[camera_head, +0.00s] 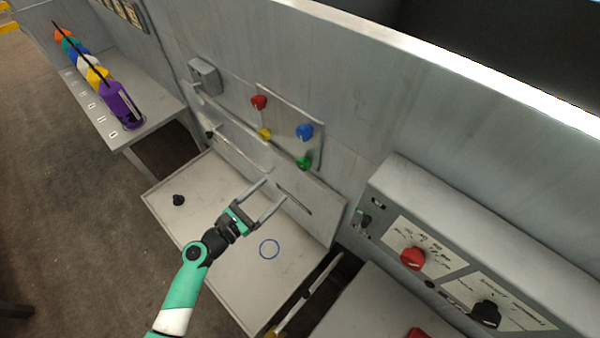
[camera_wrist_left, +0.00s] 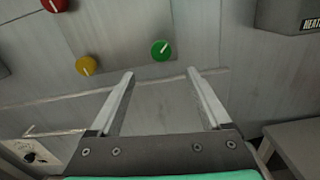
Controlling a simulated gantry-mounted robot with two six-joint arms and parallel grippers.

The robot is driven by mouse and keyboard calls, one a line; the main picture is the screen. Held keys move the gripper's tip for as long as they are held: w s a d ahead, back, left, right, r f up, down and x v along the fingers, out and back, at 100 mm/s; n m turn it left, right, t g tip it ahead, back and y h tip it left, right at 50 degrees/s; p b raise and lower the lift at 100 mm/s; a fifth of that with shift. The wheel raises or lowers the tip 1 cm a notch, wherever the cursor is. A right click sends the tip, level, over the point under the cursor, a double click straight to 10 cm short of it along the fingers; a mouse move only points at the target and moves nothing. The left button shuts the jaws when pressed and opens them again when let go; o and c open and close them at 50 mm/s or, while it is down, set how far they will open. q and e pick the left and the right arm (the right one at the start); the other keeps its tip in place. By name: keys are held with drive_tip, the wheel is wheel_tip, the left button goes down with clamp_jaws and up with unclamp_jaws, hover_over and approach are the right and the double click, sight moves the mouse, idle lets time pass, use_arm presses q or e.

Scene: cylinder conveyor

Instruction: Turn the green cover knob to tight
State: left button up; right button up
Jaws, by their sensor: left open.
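The green cover knob (camera_head: 304,162) is on the wall panel, at the lower right of a group of coloured knobs. In the left wrist view the green knob (camera_wrist_left: 161,50) is round with a pale pointer line, ahead of and between the fingers. My left gripper (camera_head: 272,194) is open and empty, in front of and below the knob, apart from it. Its two fingers (camera_wrist_left: 160,85) also show in the left wrist view. My right gripper is not in view.
Red (camera_head: 259,102), blue (camera_head: 305,131) and yellow (camera_head: 264,134) knobs sit close to the green one. A grey shelf (camera_head: 225,230) with a blue ring and a black knob (camera_head: 179,200) lies below. A control console (camera_head: 450,240) stands at the right.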

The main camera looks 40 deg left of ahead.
sight(301, 166)
use_arm(q)
drive_tip(key=w+b, duration=0.1)
drive_tip(key=w, duration=1)
drive_tip(key=shift+w+r, duration=0.1)
drive_tip(key=shift+w, duration=0.2)
clamp_jaws()
